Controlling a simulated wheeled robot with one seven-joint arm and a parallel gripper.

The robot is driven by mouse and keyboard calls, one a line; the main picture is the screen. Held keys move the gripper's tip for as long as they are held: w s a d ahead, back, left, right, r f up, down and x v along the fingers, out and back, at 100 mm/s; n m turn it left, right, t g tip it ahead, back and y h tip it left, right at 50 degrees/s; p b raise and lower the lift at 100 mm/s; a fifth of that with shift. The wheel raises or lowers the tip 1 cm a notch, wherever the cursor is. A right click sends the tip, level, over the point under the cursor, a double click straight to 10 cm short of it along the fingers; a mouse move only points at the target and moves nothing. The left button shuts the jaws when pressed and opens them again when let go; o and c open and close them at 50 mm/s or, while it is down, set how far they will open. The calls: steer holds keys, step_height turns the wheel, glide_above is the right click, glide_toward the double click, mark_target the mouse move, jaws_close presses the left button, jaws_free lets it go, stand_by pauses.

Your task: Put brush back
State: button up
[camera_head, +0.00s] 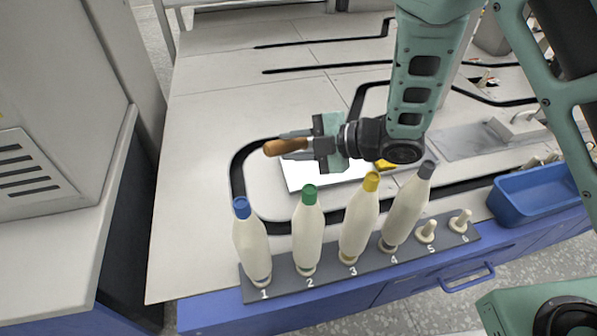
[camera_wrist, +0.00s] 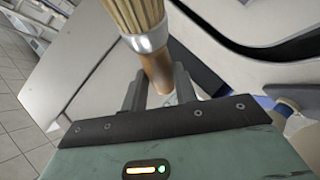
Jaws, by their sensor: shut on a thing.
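My gripper (camera_head: 300,143) is shut on the brush and holds it above the worktop, behind the row of bobbins. The brush's orange-brown wooden handle (camera_head: 284,147) sticks out to the left of the jaws in the head view. In the wrist view the brush (camera_wrist: 155,68) runs upward from between the fingers, with a silver collar and tan bristles at the top edge. The bristle tips are cut off there, and I cannot make out the bristles in the head view.
A dark rack (camera_head: 325,280) with numbered pegs stands at the front edge. White bobbins with blue, green, yellow and grey tops fill pegs 1 to 4; pegs 5 and 6 are bare. A blue bin (camera_head: 541,200) is at right. A white sheet (camera_head: 297,180) and a yellow object (camera_head: 386,165) lie below my arm.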

step_height(320, 180, down, 8)
steer(key=b, duration=0.4)
steer(key=shift+r, duration=0.2)
steer(key=shift+f, duration=0.1)
steer(key=o, duration=1)
steer(key=shift+c, duration=0.2)
